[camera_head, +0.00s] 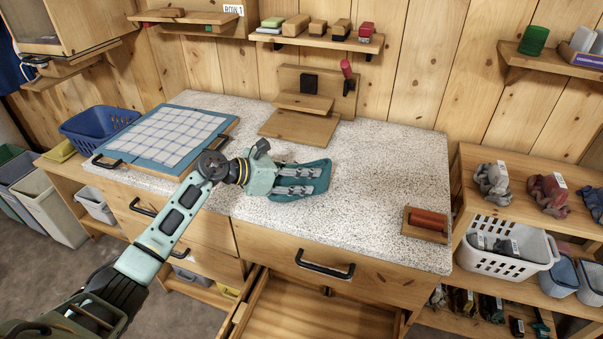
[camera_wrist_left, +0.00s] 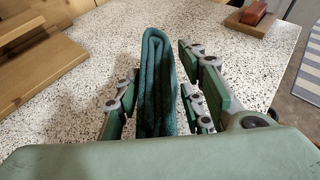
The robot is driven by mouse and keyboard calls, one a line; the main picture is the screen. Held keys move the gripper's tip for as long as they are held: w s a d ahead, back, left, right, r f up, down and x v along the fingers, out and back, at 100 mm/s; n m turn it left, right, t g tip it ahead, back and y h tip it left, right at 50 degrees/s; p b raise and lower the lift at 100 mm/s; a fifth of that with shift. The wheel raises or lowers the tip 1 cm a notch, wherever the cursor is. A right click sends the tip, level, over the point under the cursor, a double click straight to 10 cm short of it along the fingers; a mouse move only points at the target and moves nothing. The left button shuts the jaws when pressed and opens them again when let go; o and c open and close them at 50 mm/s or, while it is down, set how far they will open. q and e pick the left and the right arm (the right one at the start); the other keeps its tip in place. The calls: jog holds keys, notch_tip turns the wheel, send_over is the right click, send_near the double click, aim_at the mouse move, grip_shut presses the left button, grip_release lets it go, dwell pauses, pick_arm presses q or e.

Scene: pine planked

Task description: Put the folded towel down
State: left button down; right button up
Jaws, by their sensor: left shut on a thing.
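The folded towel (camera_head: 323,184) is dark teal and is at the middle of the speckled worktop (camera_head: 385,190). My left gripper (camera_head: 298,180) is shut on it, with the fingers lying along it in the head view. In the left wrist view the towel (camera_wrist_left: 157,80) stands on edge between the two fingers, its folded layers showing. It is over the worktop; I cannot tell whether its lower edge touches the surface. My right gripper is not in view.
A blue board with a white grid (camera_head: 170,137) lies on the worktop's left. A wooden stand (camera_head: 300,125) is at the back, and a small wooden block with a red roller (camera_head: 427,222) at the front right. An open drawer (camera_head: 310,310) juts out below. Worktop right of the towel is clear.

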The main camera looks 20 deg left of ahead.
pick_arm(q)
jog(key=c, duration=1.1)
grip_release()
jog(key=b+v, duration=0.3)
jog(key=v, duration=0.9)
